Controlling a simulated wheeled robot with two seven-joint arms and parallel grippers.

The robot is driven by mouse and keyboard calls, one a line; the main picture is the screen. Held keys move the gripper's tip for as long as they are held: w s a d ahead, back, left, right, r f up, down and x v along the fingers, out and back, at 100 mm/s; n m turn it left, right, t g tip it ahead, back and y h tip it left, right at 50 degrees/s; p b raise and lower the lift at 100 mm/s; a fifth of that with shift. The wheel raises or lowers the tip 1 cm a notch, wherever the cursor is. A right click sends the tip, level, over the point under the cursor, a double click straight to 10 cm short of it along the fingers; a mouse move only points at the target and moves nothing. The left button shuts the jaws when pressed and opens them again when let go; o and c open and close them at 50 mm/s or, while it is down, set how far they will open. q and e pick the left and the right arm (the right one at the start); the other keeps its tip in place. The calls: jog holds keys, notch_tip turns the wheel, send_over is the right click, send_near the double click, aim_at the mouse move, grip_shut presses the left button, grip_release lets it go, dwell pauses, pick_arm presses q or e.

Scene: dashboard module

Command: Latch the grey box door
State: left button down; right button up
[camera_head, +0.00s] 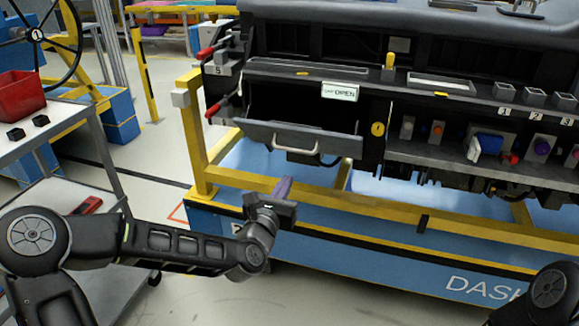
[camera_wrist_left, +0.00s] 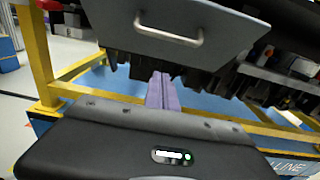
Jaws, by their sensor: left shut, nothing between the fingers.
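The grey box door (camera_head: 285,136) is on the front of the dashboard module. It is tilted outward and down, with the dark compartment showing above and behind it. A light handle (camera_head: 297,148) runs across its face. The door also shows at the top of the left wrist view (camera_wrist_left: 190,48), with its handle (camera_wrist_left: 165,36). My left gripper (camera_head: 284,187) is shut and empty, below the door and apart from it. Its purple fingers (camera_wrist_left: 162,92) are together in the left wrist view. My right gripper is not in view; only part of that arm shows at lower right.
A yellow frame rail (camera_head: 380,220) runs in front of and below the module. A sign reading OPEN (camera_head: 340,92) sits above the door. Red-tipped levers (camera_head: 212,108) stick out at its left. A table with a red bin (camera_head: 20,97) stands at left.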

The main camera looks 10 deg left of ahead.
aim_at(294, 130)
pick_arm(q)
jog(key=w+r, duration=0.3)
jog(key=r, duration=0.1)
jog(key=shift+w+d, duration=0.1)
jog(key=shift+w, duration=0.25)
jog(key=shift+p, duration=0.35)
jog(key=w+r+g+p, duration=0.1)
jog(key=r+p, duration=0.1)
jog(key=p, duration=0.3)
jog(key=w+r+g+p, duration=0.1)
jog(key=r+g+p, duration=0.1)
jog(key=p, duration=0.4)
jog(key=w+r+g+p, duration=0.1)
jog(key=r+p, duration=0.2)
jog(key=p, duration=0.3)
jog(key=shift+d+r, duration=0.2)
jog(key=shift+r, duration=0.05)
jog(key=w+r+g+p, duration=0.1)
jog(key=p, duration=0.4)
jog(key=w+g+p, duration=0.1)
jog(key=g+p, duration=0.1)
jog(key=p, duration=0.3)
jog(key=shift+w+r, duration=0.35)
jog(key=shift+w+p, duration=0.35)
jog(key=shift+p, duration=0.45)
jog(key=shift+w+r+y, duration=0.2)
jog(key=shift+y, duration=0.1)
